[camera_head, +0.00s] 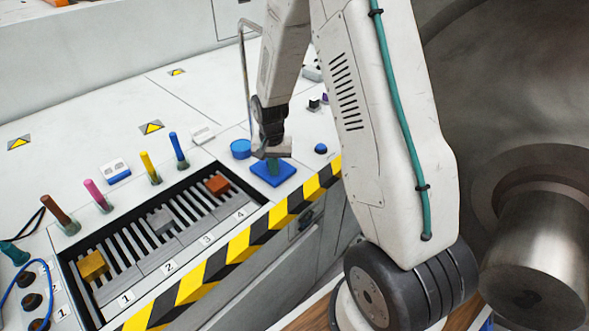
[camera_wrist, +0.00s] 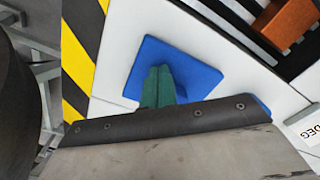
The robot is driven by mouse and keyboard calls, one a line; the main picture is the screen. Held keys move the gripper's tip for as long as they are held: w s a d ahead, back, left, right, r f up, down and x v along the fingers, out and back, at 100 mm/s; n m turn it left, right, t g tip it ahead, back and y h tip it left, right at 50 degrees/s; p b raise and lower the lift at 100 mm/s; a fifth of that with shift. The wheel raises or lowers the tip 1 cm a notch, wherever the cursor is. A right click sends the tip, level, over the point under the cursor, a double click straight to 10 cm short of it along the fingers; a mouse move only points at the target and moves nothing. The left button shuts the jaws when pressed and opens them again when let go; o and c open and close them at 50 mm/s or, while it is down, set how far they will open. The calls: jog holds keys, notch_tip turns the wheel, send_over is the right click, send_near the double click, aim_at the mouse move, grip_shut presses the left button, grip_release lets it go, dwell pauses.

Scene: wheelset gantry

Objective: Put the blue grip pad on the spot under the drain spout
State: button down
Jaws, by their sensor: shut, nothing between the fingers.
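A flat blue square, which looks like the blue grip pad (camera_head: 285,178), lies on the white bench top near the striped front edge. It also shows in the wrist view (camera_wrist: 200,70). My gripper (camera_head: 274,172) points down over the middle of the pad, its green fingers shut together with nothing between them. The fingertips in the wrist view (camera_wrist: 158,72) are at or just above the pad; I cannot tell if they touch it. A thin bent metal pipe (camera_head: 243,75), perhaps the drain spout, rises behind the gripper. My arm hides its end, and I cannot make out the spot under it.
A round blue container (camera_head: 240,149) stands left of the gripper. A blue knob (camera_head: 320,148) is to the right. A slotted rack (camera_head: 140,231) with numbered lanes holds several small blocks. Coloured upright handles (camera_head: 150,167) stand behind it. A large metal wheelset (camera_head: 535,240) is at right.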

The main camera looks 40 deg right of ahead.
jog(key=shift+w+d, duration=0.2)
jog(key=shift+w, duration=0.25)
jog(key=shift+d, duration=0.1)
jog(key=shift+r, duration=0.35)
notch_tip(320, 180, up, 7)
